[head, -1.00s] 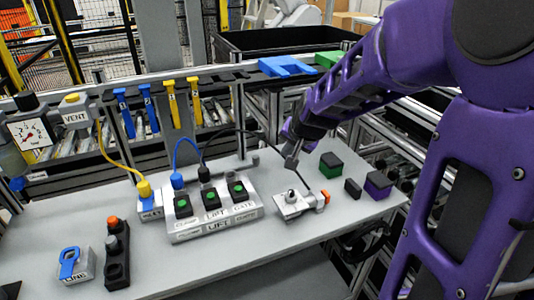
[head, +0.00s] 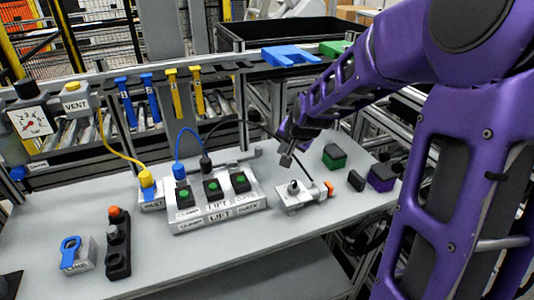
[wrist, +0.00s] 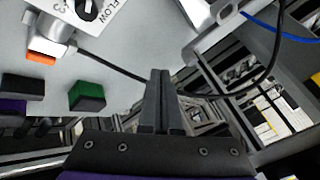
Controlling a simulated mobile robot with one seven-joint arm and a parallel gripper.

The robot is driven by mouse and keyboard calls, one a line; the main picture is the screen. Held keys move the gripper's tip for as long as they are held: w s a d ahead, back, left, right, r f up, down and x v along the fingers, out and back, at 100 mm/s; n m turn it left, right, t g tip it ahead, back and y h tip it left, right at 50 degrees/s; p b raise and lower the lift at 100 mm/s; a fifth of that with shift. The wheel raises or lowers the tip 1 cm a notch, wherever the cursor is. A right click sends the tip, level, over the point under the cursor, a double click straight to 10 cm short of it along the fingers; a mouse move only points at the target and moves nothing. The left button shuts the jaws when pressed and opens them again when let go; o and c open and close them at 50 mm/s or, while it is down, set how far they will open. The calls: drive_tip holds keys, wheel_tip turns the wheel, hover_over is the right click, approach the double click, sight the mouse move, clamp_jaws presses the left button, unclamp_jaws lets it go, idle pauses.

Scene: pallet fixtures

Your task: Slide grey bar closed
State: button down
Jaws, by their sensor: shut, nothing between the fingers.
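A slim grey bar (head: 236,157) lies along the back edge of the grey table, behind the switch box, with a small upright end at its right. I take it for the grey bar; the switch box and cables partly hide it, and how far it is slid cannot be told. My gripper (head: 286,160) is shut and empty, above the table's back edge, to the right of the bar and apart from it. In the wrist view my shut fingers (wrist: 158,76) point past the table edge with nothing between them.
The switch box (head: 215,204) with green-topped switches stands left of my gripper. A flow valve (head: 302,197) with an orange end stands below it. A green block (head: 334,157) and purple block (head: 381,180) stand right. A black cable (wrist: 130,72) runs near my fingers.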

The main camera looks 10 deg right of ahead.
sight(260, 156)
drive_tip(key=b+x, duration=0.1)
drive_tip(key=x, duration=0.4)
drive_tip(key=shift+f, duration=0.15)
drive_tip(key=shift+w+a, duration=1.2)
drive_tip(key=shift+w+a+b, duration=0.2)
drive_tip(key=shift+a+b, duration=0.05)
drive_tip(key=shift+b, duration=0.05)
drive_tip(key=shift+s+a+b, duration=0.15)
drive_tip(key=shift+a+b, duration=0.35)
drive_tip(key=shift+a, duration=0.2)
drive_tip(key=shift+s+a, duration=0.1)
drive_tip(key=shift+a, duration=0.45)
drive_tip(key=shift+d, duration=0.1)
